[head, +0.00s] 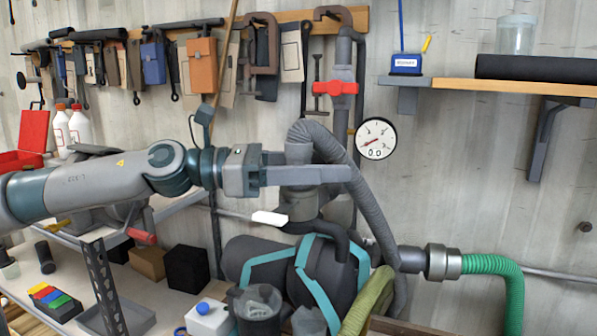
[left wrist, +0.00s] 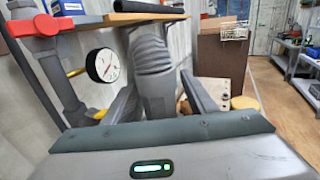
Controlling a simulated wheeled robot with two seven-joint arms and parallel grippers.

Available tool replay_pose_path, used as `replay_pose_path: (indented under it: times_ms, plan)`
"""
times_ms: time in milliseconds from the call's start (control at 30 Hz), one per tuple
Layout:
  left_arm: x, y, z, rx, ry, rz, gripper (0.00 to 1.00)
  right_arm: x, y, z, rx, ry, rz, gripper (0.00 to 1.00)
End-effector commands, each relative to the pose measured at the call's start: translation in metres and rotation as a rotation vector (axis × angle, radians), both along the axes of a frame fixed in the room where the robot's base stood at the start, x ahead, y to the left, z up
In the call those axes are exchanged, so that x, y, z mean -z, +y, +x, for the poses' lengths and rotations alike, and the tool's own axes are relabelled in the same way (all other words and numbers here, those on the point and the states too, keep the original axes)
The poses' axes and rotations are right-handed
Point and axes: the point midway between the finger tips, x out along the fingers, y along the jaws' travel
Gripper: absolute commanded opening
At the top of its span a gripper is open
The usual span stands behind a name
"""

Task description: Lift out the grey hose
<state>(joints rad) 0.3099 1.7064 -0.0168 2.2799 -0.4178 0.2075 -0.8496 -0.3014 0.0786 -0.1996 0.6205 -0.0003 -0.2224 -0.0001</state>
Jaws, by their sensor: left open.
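The grey ribbed hose (head: 374,208) arches from the top of a grey pipe fitting and hangs down to the right, beside a dark tank (head: 250,258) with teal bands. My left gripper (head: 335,174) comes in from the left at the hose's upper end. In the left wrist view the hose (left wrist: 154,72) stands between the two spread fingers of the left gripper (left wrist: 162,98). The gripper is open and not closed on the hose. Whether a finger touches it I cannot tell. Part of the hose's upper end is behind the near finger. My right gripper is not in view.
A red-handled valve (head: 336,88) on a vertical pipe and a round gauge (head: 376,138) are close behind. A green hose (head: 495,265) leaves at the right, and an olive hose (head: 367,306) lies low in front. A wooden shelf (head: 500,86) juts out at upper right.

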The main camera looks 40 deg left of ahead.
Motion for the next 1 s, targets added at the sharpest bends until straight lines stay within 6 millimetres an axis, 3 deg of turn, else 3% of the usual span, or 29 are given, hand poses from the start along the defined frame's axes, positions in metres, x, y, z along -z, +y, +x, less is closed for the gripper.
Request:
replay_pose_path:
  times_ms: [333,500,567,1000]
  plan:
    - [-0.0002,0.0001,0.0000,0.000,0.000,0.000,0.52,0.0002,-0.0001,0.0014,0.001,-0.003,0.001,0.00]
    - [-0.0002,0.0001,0.0000,0.000,0.000,0.000,0.11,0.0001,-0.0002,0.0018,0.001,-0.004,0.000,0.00]
    - [-0.0002,0.0001,0.0000,0.000,0.000,0.000,0.02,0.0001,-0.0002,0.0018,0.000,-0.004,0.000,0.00]
    - [-0.0077,0.0008,0.0004,-0.002,-0.001,0.000,0.02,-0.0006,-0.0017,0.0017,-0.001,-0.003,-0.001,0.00]
